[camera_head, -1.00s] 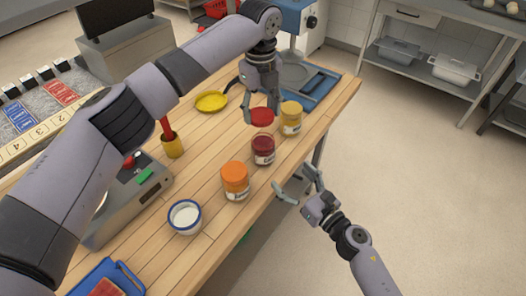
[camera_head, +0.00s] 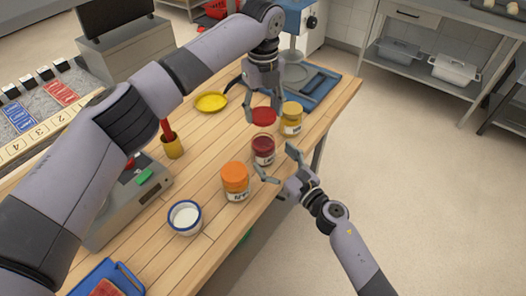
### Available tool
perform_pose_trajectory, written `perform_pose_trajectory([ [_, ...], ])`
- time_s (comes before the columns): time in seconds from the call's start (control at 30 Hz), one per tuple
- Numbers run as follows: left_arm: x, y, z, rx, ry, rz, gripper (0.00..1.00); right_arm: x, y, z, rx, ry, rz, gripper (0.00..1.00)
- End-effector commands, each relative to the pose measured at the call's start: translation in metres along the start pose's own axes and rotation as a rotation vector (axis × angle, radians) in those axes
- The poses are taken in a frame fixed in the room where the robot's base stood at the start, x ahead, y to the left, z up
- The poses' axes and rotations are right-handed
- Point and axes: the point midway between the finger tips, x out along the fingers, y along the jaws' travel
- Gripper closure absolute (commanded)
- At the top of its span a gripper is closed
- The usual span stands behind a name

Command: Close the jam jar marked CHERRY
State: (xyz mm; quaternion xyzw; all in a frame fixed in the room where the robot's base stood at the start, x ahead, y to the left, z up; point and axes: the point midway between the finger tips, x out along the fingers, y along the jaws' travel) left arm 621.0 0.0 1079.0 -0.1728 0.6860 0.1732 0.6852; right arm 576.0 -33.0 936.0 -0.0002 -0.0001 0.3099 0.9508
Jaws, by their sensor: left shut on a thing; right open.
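A jam jar with dark red contents (camera_head: 263,151) stands upright and uncovered on the wooden table, near its front edge. Its pale label is too small to read. My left gripper (camera_head: 264,108) is shut on a red lid (camera_head: 263,117) and holds it level, just behind the red jar in the picture and apart from it. My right gripper (camera_head: 275,165) is open and empty at the table's front edge, its fingers close to the red jar's near side. I cannot tell whether they touch it.
A jar with an orange lid (camera_head: 235,176) stands left of the red jar, and a jar with a yellow lid (camera_head: 292,113) stands to its right. A white bowl with a blue rim (camera_head: 185,217), a yellow plate (camera_head: 211,102) and a scale (camera_head: 125,205) are also on the table.

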Motion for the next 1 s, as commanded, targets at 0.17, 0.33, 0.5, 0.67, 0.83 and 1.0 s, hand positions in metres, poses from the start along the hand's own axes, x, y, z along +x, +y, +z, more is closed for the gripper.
perform_pose_trajectory([
  [0.17,0.0,0.0,0.0,0.0,0.0,0.0,0.57,0.03,0.0,0.001,0.002,-0.001,-0.001,0.17],
  [0.33,0.0,0.0,0.0,0.0,0.0,0.0,0.57,0.046,0.0,0.0,0.001,0.0,0.0,0.17],
  [0.5,0.0,0.0,0.0,0.0,0.0,0.0,0.57,0.05,0.0,-0.001,0.001,0.001,0.0,0.17],
  [0.67,0.0,0.0,0.0,0.0,0.0,0.0,0.57,0.05,0.0,-0.001,0.001,0.001,0.0,0.17],
  [0.83,0.0,0.0,0.0,0.0,0.0,0.0,0.57,0.05,0.0,0.0,0.001,0.001,0.0,0.25],
  [1.0,0.0,0.0,0.0,0.0,0.0,0.0,0.57,0.05,0.0,-0.001,0.001,0.001,0.0,0.36],
])
